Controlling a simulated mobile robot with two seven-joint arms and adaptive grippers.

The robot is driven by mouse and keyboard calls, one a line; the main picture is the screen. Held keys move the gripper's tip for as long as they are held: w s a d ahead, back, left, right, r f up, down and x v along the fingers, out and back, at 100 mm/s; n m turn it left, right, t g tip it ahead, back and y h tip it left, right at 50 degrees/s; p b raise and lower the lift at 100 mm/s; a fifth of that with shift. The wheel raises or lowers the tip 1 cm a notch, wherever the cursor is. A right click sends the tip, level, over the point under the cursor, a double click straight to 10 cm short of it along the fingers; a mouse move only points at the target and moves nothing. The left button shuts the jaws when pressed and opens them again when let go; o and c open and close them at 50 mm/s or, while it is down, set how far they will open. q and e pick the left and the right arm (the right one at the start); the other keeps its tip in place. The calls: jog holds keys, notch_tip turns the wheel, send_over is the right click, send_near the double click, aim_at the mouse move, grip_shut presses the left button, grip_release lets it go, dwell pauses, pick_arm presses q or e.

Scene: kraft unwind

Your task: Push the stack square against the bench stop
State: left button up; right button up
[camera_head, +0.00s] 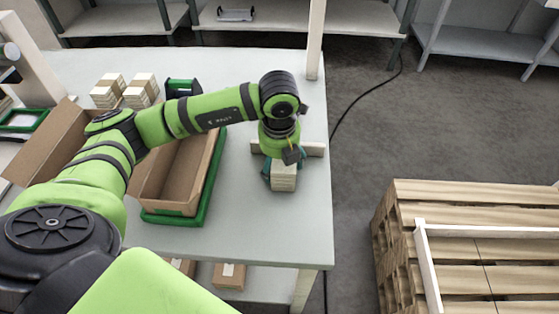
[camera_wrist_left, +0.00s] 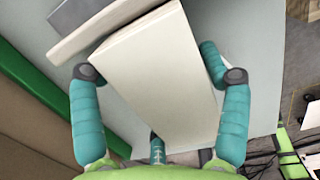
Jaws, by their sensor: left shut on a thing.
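The stack (camera_head: 284,180) is a small pale block of layered sheets near the right edge of the bench (camera_head: 240,240). My left gripper (camera_head: 283,170) comes down over it, its teal fingers shut on the stack. In the left wrist view, the stack (camera_wrist_left: 160,80) lies between the two fingers, its far end close to the bench stop (camera_wrist_left: 105,28). The far edge looks slightly angled to the stop; I cannot tell whether they touch. In the head view, the wooden stop (camera_head: 312,149) shows behind the gripper, partly hidden by it. My right gripper is not in view.
A cardboard box (camera_head: 172,185) sits in a green tray (camera_head: 212,190) left of the stack. Several pale stacks (camera_head: 140,90) stand at the back left. A wooden pallet pile (camera_head: 480,205) stands on the floor at right. The bench front is clear.

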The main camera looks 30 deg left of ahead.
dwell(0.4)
pick_arm(q)
jog(key=o, duration=1.3)
jog(key=shift+c, duration=0.2)
jog(key=shift+s, duration=0.1)
